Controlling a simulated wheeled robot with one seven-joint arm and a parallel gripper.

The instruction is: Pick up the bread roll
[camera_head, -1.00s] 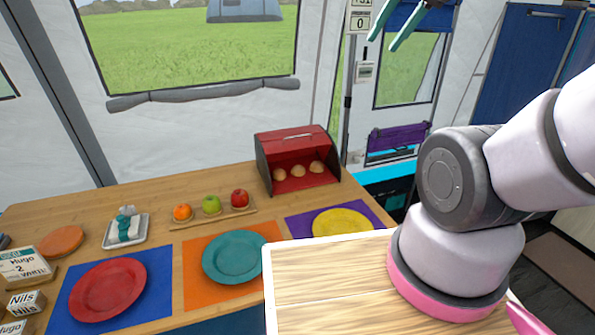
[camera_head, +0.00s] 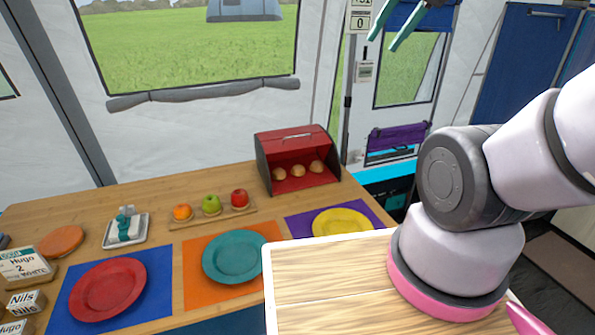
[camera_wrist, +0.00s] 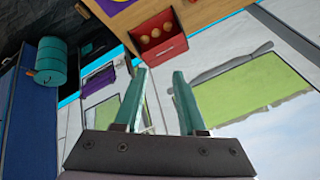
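Several bread rolls, three of them showing, sit in a row inside a red bread box (camera_head: 297,147) at the back right of the wooden table. The middle bread roll (camera_head: 297,170) has one on each side. The bread box also shows in the wrist view (camera_wrist: 173,49), with a roll (camera_wrist: 156,32) inside its open front. My gripper (camera_head: 396,25) is raised high at the top of the head view, well away from the box. In the wrist view its two teal fingers (camera_wrist: 159,78) are apart with nothing between them.
A wooden tray (camera_head: 220,220) with an orange and apples stands left of the box. A yellow plate (camera_head: 342,222), a teal plate (camera_head: 235,256) and a red plate (camera_head: 107,289) lie on mats in front. A white-edged wooden board (camera_head: 325,281) is nearest. A tent wall stands behind.

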